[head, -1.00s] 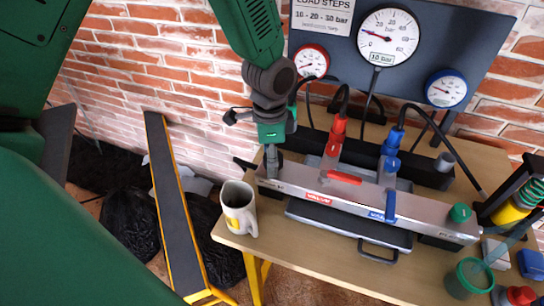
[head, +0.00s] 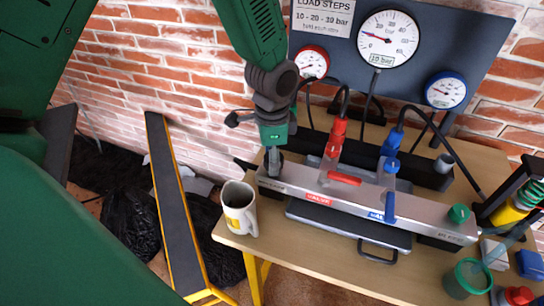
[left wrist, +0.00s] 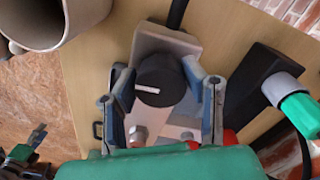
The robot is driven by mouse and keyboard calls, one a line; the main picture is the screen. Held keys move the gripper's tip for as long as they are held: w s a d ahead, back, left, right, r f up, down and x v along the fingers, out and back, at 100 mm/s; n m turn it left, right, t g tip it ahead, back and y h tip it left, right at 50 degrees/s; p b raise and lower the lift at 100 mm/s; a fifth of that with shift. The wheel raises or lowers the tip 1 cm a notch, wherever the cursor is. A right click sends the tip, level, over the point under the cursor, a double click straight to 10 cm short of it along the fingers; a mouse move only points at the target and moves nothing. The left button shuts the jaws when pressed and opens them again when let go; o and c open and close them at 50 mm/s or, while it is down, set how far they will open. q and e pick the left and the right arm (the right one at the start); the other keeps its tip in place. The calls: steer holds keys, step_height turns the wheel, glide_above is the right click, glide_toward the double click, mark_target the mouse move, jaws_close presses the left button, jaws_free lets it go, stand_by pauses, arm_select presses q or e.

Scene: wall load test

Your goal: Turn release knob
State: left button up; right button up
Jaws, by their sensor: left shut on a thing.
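The release knob (left wrist: 155,82) is black with a white line on its top, seen in the left wrist view. It sits on the left end of the metal valve block (head: 300,186). My left gripper (left wrist: 163,98) has its two fingers on either side of the knob and is shut on it. In the head view my left gripper (head: 273,163) points down at the block's left end and mostly hides the knob. My right gripper is in neither view.
A mug (head: 239,210) stands close to the left of the gripper, at the wooden bench's edge. Red (head: 343,178) and blue (head: 390,206) valve levers and a green knob (head: 459,213) are along the block. A gauge panel (head: 440,40) stands behind.

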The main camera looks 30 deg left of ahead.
arm_select(q)
steer(key=n+p, duration=0.3)
steer(key=shift+w+d+r, duration=0.1)
steer(key=shift+w+r, duration=0.15)
steer(key=shift+r, duration=0.05)
steer(key=n+p, duration=0.4)
steer(key=n, duration=0.1)
steer(key=n+p, duration=0.2)
steer(key=n, duration=0.2)
steer(key=shift+n, duration=0.3)
steer(key=n+p, duration=0.2)
steer(key=n, duration=0.2)
steer(key=shift+w+f+n+p, duration=0.1)
steer(key=shift+n+p, duration=0.2)
steer(key=shift+t, duration=0.3)
steer(key=o, duration=1.1)
steer(key=shift+n, duration=0.3)
steer(key=shift+o, duration=0.2)
steer(key=shift+d+f, duration=0.1)
